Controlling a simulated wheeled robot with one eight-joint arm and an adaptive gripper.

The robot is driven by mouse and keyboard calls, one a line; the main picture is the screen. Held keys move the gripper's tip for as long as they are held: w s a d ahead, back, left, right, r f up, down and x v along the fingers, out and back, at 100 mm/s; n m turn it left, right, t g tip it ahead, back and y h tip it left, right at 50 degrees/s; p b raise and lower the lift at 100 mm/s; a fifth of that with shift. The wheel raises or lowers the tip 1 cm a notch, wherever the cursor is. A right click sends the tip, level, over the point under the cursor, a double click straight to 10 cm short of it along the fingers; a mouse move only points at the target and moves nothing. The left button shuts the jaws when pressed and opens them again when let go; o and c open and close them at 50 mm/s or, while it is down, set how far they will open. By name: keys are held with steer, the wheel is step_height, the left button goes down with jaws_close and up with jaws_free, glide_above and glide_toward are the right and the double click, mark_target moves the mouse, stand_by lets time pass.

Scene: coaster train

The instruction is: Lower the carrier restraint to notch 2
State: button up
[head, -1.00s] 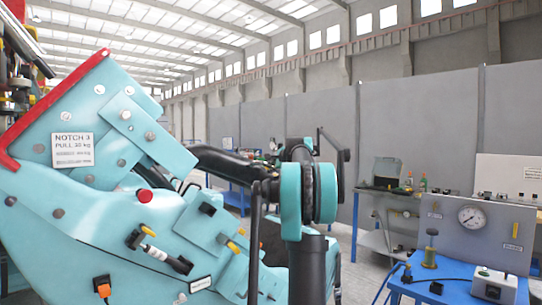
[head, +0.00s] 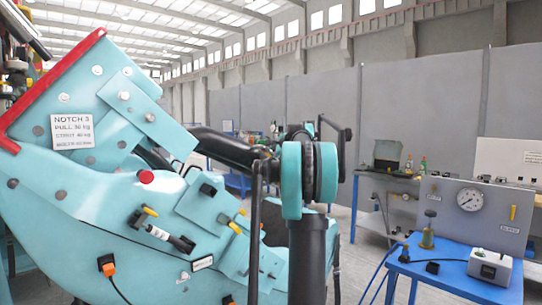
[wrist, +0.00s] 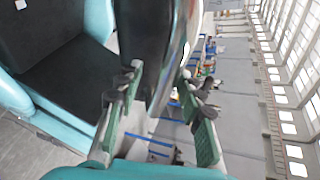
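The teal carrier (head: 85,215) fills the left of the head view. Its placard (head: 73,131) reads NOTCH 3, with smaller lines below. In the wrist view, which is turned sideways, a dark seat-like pad with teal edges (wrist: 60,75) lies at left. A dark rounded part (wrist: 145,45), possibly the restraint, reaches down from the top toward my gripper (wrist: 164,92). The green-padded fingers are spread apart, with a visible gap between them. I cannot tell whether they touch the dark part. My gripper is not clearly visible in the head view, behind the carrier and arm.
A blue bench (head: 450,275) at lower right holds a gauge panel (head: 468,212) and a small grey box (head: 490,265). A further workbench (head: 385,180) stands behind. Grey partition panels (head: 420,110) line the back. Floor shows between the carrier and benches.

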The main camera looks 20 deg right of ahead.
steer(key=v, duration=1.2)
stand_by(0.3)
